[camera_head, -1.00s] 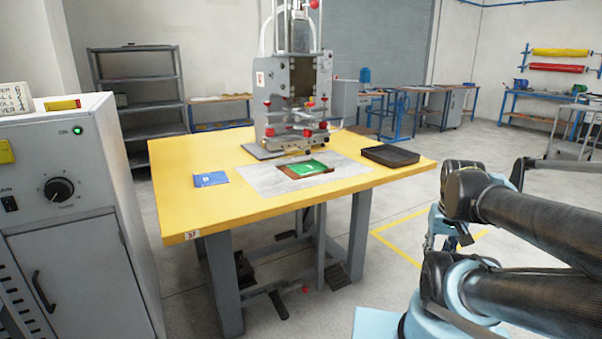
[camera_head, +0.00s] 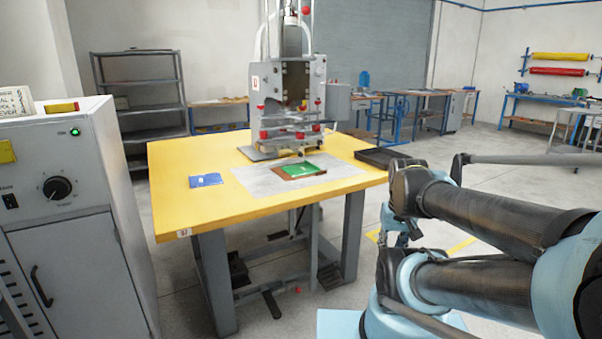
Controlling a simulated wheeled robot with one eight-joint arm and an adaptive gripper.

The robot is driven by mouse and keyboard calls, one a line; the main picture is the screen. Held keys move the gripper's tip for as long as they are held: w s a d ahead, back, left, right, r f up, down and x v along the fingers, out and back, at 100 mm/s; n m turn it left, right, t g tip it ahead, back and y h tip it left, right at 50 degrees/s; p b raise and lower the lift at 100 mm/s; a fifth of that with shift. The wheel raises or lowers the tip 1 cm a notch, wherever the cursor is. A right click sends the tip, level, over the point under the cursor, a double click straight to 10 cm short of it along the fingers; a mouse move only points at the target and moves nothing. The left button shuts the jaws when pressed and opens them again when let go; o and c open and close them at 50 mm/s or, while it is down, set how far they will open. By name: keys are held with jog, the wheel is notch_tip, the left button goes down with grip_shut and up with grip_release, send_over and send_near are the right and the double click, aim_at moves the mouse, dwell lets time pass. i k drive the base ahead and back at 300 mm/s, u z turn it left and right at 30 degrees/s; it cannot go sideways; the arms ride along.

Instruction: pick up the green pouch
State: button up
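The green pouch (camera_head: 309,168) lies flat on a brown holder (camera_head: 283,174) on the yellow table. The holder rests on a grey sheet (camera_head: 257,182) in front of the welding press. Small pale marks show on the green surface. My folded arm fills the right side, in front of and to the right of the table, well apart from the pouch. I cannot make out my gripper's fingers in this view.
The press (camera_head: 290,82) stands at the table's back. A blue packet (camera_head: 205,181) lies to the left, and a black tray (camera_head: 372,157) at the right edge, partly behind my arm. A grey cabinet (camera_head: 70,215) stands close on the left. The yellow table's (camera_head: 186,212) front is clear.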

aim_at(295, 171)
jog(key=i, duration=1)
